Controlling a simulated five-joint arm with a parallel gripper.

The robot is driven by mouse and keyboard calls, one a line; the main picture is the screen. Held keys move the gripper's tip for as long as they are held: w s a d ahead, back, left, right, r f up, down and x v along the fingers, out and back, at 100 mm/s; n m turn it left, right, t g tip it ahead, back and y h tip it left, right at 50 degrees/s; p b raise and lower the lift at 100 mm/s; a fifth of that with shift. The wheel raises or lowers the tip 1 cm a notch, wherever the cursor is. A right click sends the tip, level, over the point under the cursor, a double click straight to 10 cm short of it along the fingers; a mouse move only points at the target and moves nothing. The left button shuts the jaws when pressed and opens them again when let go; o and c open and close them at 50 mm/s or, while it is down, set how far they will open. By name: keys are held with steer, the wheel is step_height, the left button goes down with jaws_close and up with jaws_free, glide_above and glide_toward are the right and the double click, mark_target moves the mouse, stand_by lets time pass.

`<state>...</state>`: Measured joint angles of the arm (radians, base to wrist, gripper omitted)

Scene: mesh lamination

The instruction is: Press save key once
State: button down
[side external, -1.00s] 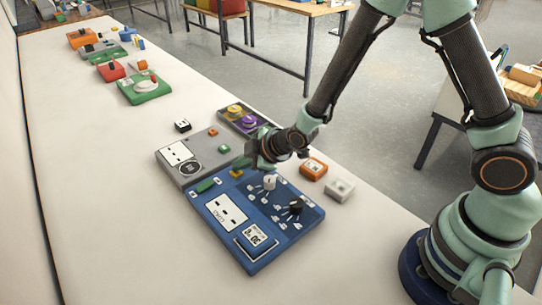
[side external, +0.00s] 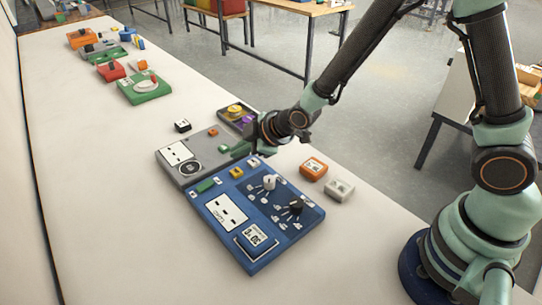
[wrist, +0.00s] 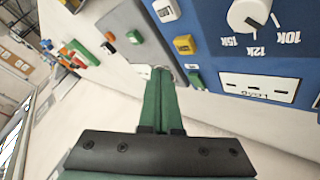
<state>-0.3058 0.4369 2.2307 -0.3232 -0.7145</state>
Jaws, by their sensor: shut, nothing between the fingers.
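The blue panel (side external: 225,250) lies on the white table, with a yellow key (side external: 236,172) and a white key (side external: 253,162) along its far edge. In the wrist view the yellow key (wrist: 184,45), the white key (wrist: 165,9) and a green key (wrist: 196,80) show on it. The grey panel (side external: 200,147) behind it carries an orange key (side external: 213,132) and a green key (side external: 223,148). I cannot read which key is save. My gripper (side external: 238,151) is shut and empty, its green fingers near the border of both panels; contact cannot be told.
The blue panel has a white knob (side external: 269,182) and a black knob (side external: 295,206) standing up. A small orange box (side external: 313,169) and a white box (side external: 340,189) stand to its right. Other devices sit farther back. The table's left side is clear.

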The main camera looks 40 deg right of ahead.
steer(key=shift+r, duration=1.1)
steer(key=shift+d+r, duration=0.2)
steer(key=shift+r, duration=0.05)
steer(key=s+d+r+m+g+h, duration=0.2)
steer(key=s+d+r+m+g, duration=0.1)
steer(key=s+d+r+m, duration=0.8)
steer(key=s+d+r, duration=0.3)
steer(key=s, duration=0.3)
steer(key=shift+s+m+h, duration=0.35)
steer(key=shift+m+h, duration=0.05)
